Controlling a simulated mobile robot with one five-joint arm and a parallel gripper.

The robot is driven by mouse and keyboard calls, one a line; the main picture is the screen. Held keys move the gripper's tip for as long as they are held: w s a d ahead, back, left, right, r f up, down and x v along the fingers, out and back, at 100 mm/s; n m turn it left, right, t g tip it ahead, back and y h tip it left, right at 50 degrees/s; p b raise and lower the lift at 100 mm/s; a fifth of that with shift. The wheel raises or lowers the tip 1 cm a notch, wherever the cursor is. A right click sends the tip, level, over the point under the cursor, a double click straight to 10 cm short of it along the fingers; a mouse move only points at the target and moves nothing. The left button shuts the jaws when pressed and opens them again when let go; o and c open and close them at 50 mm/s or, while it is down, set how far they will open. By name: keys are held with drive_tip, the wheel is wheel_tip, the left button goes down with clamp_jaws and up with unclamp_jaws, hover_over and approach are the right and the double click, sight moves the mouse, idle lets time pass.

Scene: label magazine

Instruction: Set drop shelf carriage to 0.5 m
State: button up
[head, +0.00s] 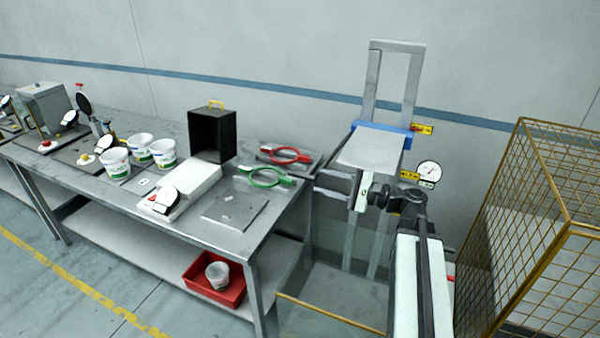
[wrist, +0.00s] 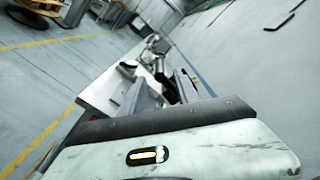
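The drop shelf is a tall grey frame (head: 374,82) at the back wall, with a blue crosspiece (head: 384,130) and a light grey shelf plate (head: 368,152) in front of it. I take the blue piece to be part of the carriage. A yellow tag (head: 423,129) with a red mark sits at its right end. My gripper (head: 328,183) is in front of and below the plate, fingers pointing left, apart and empty. Its parted fingers also show in the wrist view (wrist: 160,92). My arm hides part of the lower frame.
A round dial gauge (head: 429,171) stands right of the frame, with a second yellow tag (head: 409,175). A steel bench (head: 215,238) at left holds cups, a black box (head: 212,135) and red and green ring-shaped tools. A yellow mesh cage (head: 540,235) stands close at right.

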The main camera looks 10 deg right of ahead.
sight(299, 175)
drive_tip(key=x, duration=0.8)
drive_tip(key=shift+a, duration=0.1)
clamp_jaws()
idle(1.1)
